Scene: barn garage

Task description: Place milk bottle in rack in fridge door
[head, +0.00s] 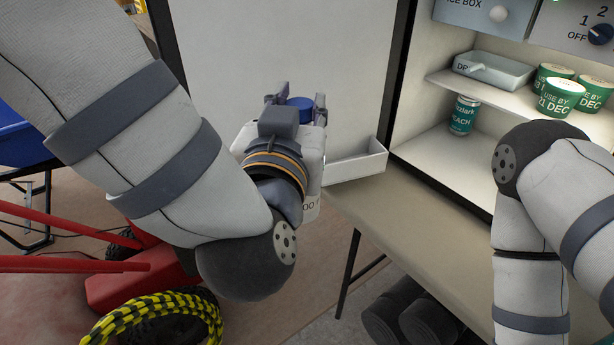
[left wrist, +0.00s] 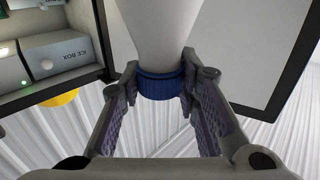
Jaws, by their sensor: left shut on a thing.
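The milk bottle is white with a blue cap (head: 300,102). My left gripper (head: 296,98) is shut on its neck, just at the cap. In the left wrist view the white neck (left wrist: 165,32) and blue cap sit between the two fingers (left wrist: 162,90). In the head view my gripper and wrist hide most of the bottle. The open fridge door (head: 290,50) stands behind it. The white door rack (head: 358,166) shows just right of the bottle; its left part is hidden, so I cannot tell whether bottle and rack touch. My right gripper is out of view.
The open fridge is at right, with shelves (head: 435,145) holding a can (head: 463,115), green tubs (head: 558,97) and a tray (head: 493,68). My right arm crosses in front of it. A red machine (head: 130,285) and yellow-black coil (head: 165,312) lie lower left.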

